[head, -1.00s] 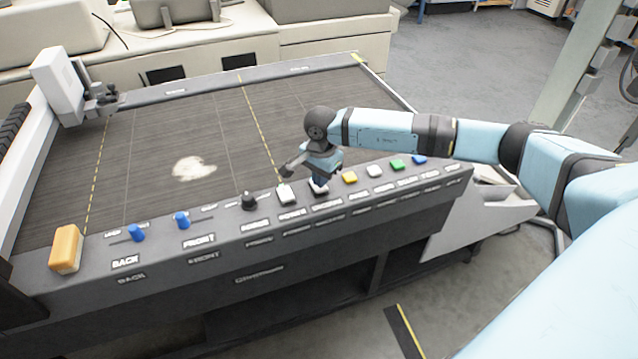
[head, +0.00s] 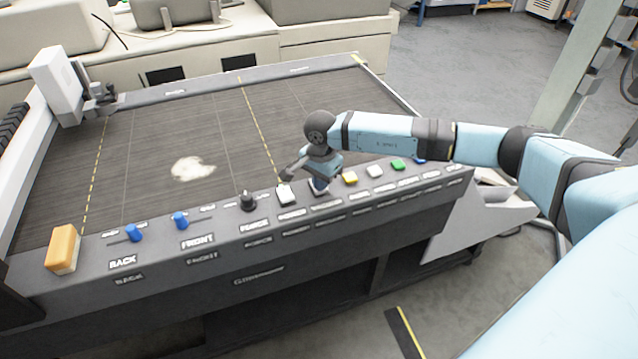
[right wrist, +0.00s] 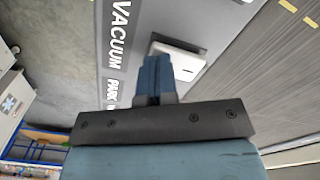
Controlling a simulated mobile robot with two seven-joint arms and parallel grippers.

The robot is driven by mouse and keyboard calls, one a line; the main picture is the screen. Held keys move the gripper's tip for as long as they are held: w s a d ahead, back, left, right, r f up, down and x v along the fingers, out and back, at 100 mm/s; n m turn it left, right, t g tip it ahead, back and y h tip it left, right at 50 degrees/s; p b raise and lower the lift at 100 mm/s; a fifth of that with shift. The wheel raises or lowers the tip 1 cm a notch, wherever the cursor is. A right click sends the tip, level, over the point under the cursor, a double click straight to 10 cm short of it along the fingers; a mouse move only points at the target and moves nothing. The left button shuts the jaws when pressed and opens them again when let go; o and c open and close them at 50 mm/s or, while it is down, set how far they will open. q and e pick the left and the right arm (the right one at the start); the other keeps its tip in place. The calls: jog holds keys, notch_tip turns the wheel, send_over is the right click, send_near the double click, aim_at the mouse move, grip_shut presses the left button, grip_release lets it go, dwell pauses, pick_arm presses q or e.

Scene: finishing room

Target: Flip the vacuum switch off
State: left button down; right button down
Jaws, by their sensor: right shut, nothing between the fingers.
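The vacuum switch is a pale rocker (right wrist: 188,62) beside the VACUUM lettering in the right wrist view. In the head view it is mostly hidden beneath my right gripper (head: 319,186), on the sloping front panel (head: 215,250). My right gripper is shut and empty, its fingers pointing down at the switch. In the right wrist view the blue fingertips (right wrist: 155,66) overlap the near side of the rocker. I cannot tell whether they touch it or which way it is tilted. My left gripper is not in view.
Two blue knobs and an orange block (head: 62,249) are farther left. The cutting bed (head: 140,170) holds a pale patch.

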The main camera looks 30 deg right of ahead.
jog(key=shift+s+f, duration=0.1)
jog(key=shift+r+p, duration=0.4)
jog(key=shift+r, duration=0.35)
jog(key=shift+r+p, duration=1.1)
jog(key=shift+r, duration=1.65)
